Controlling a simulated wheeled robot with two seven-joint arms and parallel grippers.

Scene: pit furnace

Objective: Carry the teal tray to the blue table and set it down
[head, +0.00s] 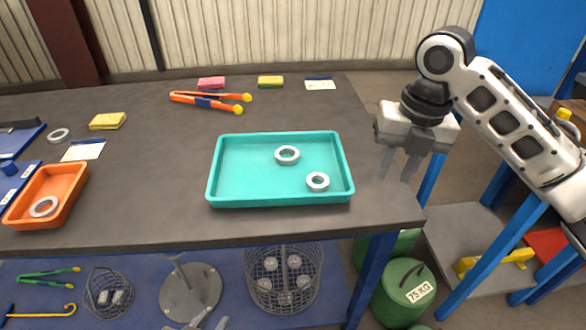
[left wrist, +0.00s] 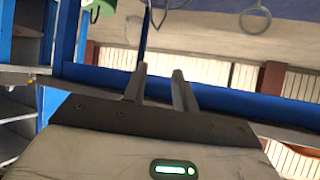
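The teal tray (head: 230,195) lies flat on a dark-topped table (head: 150,190) near its front right part. Two grey rings (head: 287,155) lie inside it. My right gripper (head: 398,166) hangs beyond the tray's right side, fingers down and apart, empty and not touching it. My left gripper (head: 209,320) shows only as fingertips at the bottom edge of the head view, below the table's front edge. In the left wrist view its two fingers (left wrist: 158,88) are apart with nothing between them. I cannot tell for sure which surface is the blue table; blue legs and frames show at the right.
An orange tray (head: 70,190) with a ring stands at left. Orange tongs (head: 205,98), sponges and a yellow block (head: 108,121) lie farther back. A blue lower shelf (head: 130,272) holds wire baskets. A green 75 KG weight (head: 405,290) stands below right. Tabletop around the teal tray is clear.

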